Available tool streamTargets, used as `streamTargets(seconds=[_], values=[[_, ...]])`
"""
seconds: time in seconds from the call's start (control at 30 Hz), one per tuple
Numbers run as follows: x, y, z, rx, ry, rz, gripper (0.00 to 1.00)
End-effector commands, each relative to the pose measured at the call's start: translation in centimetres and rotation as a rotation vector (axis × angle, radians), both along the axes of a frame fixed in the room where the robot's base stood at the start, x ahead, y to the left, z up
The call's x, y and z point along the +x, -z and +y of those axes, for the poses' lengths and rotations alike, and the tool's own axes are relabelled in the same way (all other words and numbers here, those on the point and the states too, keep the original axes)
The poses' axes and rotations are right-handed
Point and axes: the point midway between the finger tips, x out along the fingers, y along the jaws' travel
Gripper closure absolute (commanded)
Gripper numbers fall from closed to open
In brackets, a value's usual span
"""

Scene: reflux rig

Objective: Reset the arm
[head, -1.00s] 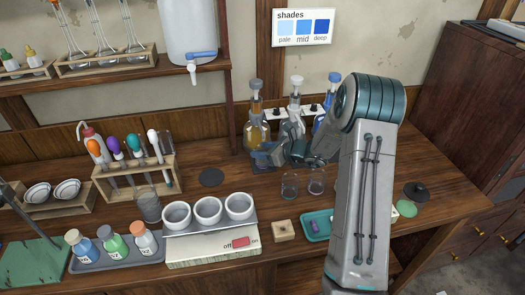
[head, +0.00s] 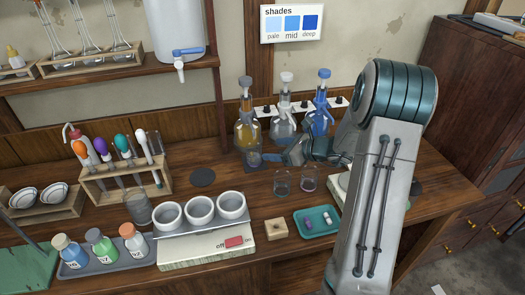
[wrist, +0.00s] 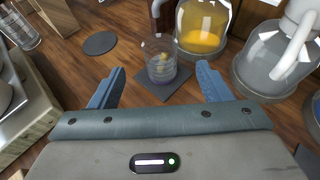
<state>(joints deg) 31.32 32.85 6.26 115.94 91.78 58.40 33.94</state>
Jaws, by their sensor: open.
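My gripper (wrist: 158,88) is open, its two blue fingers apart on either side of the near space before a small glass beaker (wrist: 161,68). The beaker holds a little yellowish and purple content and stands upright on a dark square mat (wrist: 163,90). In the head view my gripper (head: 268,158) is low over the bench, by the foot of the yellow-liquid bottle (head: 247,132), and partly hidden by my own arm. Nothing shows held between the fingers.
A clear bottle (head: 284,125) and a blue bottle (head: 321,118) stand behind my wrist. Two small glasses (head: 282,182) stand in front. A scale with white cups (head: 199,210), a wooden block (head: 276,229) and a teal tray (head: 331,213) lie nearer. A dark round pad (head: 202,177) is left.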

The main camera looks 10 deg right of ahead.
Motion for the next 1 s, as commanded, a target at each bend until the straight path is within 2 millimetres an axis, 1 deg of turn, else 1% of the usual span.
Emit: streamTargets(seconds=[0.03, 0.2, 0.37, 0.47, 0.57, 0.67, 0.7, 0.77, 0.8, 0.87, 0.9, 0.97, 1.0], values=[[-0.7, -0.3, -0.8, -0.001, 0.004, 0.000, 0.29], [-2.2, -1.2, -2.2, -0.002, 0.001, 0.000, 0.29], [-2.7, -1.6, -2.7, 0.001, 0.001, 0.001, 0.29], [-2.9, -1.7, -2.5, -0.008, -0.013, -0.001, 0.29], [-3.8, -2.5, -1.0, -0.065, -0.079, -0.017, 0.29], [-5.8, -3.7, 1.7, -0.181, -0.215, -0.051, 0.29], [-6.9, -4.2, 2.9, -0.240, -0.284, -0.072, 0.29], [-8.8, -4.9, 4.7, -0.336, -0.399, -0.104, 0.29], [-10.1, -5.3, 5.7, -0.401, -0.475, -0.127, 0.29], [-12.1, -5.8, 7.0, -0.497, -0.587, -0.163, 0.29], [-13.5, -6.2, 7.7, -0.562, -0.662, -0.190, 0.29], [-15.5, -6.6, 8.5, -0.656, -0.773, -0.229, 0.29], [-16.8, -6.8, 9.0, -0.720, -0.846, -0.257, 0.29]])
